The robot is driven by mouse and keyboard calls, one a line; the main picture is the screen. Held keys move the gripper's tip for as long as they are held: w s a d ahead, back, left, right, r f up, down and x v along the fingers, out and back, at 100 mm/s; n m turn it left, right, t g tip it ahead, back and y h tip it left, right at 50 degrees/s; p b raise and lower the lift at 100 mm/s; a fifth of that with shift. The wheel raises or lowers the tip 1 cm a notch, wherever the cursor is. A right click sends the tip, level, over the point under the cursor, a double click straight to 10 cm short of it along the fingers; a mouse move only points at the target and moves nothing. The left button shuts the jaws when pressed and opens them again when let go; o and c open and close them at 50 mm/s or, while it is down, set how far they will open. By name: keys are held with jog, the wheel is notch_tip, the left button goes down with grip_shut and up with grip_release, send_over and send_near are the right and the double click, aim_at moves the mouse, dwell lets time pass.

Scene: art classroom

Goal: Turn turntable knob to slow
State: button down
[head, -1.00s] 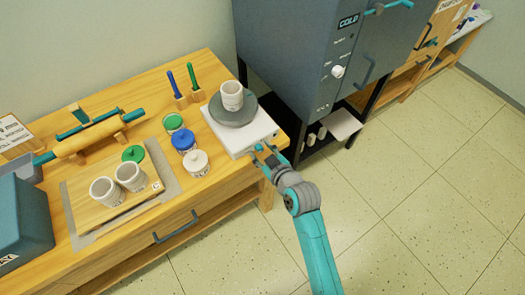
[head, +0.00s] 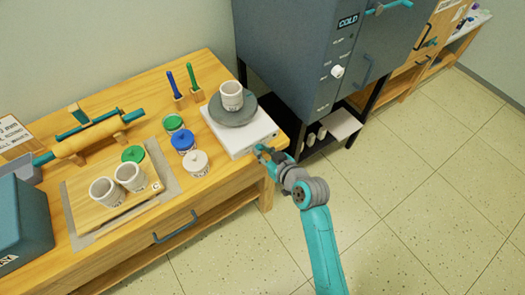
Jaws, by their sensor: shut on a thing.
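The turntable is a white box (head: 226,136) with a round grey disc (head: 245,116) on top, near the right end of the wooden table. A white cup (head: 232,95) stands on the disc. My gripper (head: 261,151) is at the front face of the turntable, towards its right end, below the top edge. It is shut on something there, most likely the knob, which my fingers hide. The knob's setting and its markings cannot be read in the head view.
Blue (head: 183,141), green (head: 173,123) and white (head: 196,163) jars stand left of the turntable. Two cups (head: 105,191) stand on a board. A grey kiln (head: 300,60) stands behind and to the right. The floor in front is clear.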

jog(key=shift+d+m+y, duration=0.1)
jog(key=shift+m+y, duration=0.4)
jog(key=shift+m, duration=0.3)
jog(key=c, duration=1)
grip_release()
jog(key=v, duration=1.2)
jog(key=shift+w+r, duration=0.15)
